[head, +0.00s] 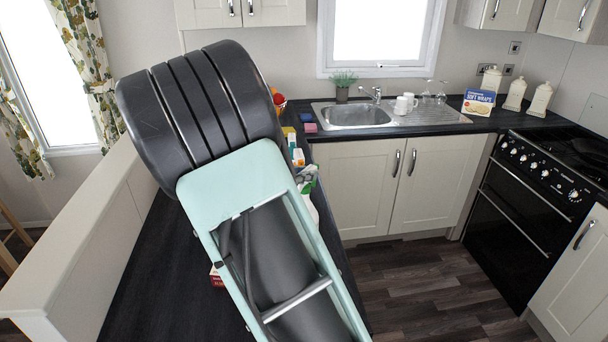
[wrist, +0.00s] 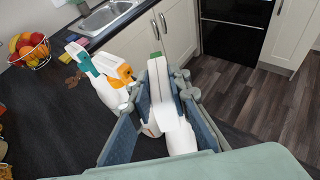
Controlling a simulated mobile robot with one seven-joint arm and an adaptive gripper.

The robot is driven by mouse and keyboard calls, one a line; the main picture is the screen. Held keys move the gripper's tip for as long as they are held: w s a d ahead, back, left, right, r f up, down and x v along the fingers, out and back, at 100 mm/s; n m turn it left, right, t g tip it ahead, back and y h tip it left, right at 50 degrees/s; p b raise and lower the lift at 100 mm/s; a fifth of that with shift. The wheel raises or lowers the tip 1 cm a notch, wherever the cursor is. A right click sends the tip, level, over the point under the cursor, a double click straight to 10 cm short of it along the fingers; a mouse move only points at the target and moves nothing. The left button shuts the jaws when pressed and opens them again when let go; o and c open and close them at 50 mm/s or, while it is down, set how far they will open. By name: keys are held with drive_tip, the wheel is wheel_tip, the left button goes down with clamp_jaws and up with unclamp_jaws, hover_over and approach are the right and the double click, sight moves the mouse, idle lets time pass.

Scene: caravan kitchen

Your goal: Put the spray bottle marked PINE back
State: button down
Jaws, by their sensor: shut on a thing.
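My gripper (wrist: 157,92) is shut on a white spray bottle (wrist: 160,105) with a green nozzle tip, between its two blue-grey finger pads in the wrist view. No PINE marking can be read on it. Whether its base touches the counter cannot be told. Two other white spray bottles stand just left of the gripper, one with a teal trigger (wrist: 82,60) and one with an orange trigger (wrist: 113,67). In the head view my arm hides the gripper; small parts of bottles show along the arm's right side.
The dark worktop (wrist: 45,115) runs along the left, with a wire fruit basket (wrist: 30,50) on it. Pink and yellow sponges (wrist: 78,41) lie near the sink (head: 355,115). The worktop edge is close on the right, with open floor (head: 430,285) beyond.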

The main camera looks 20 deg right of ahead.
drive_tip(key=shift+d, duration=0.1)
drive_tip(key=c, duration=1.8)
unclamp_jaws()
drive_tip(key=shift+s+f, duration=0.1)
drive_tip(key=v, duration=1.2)
drive_tip(key=shift+b, duration=0.4)
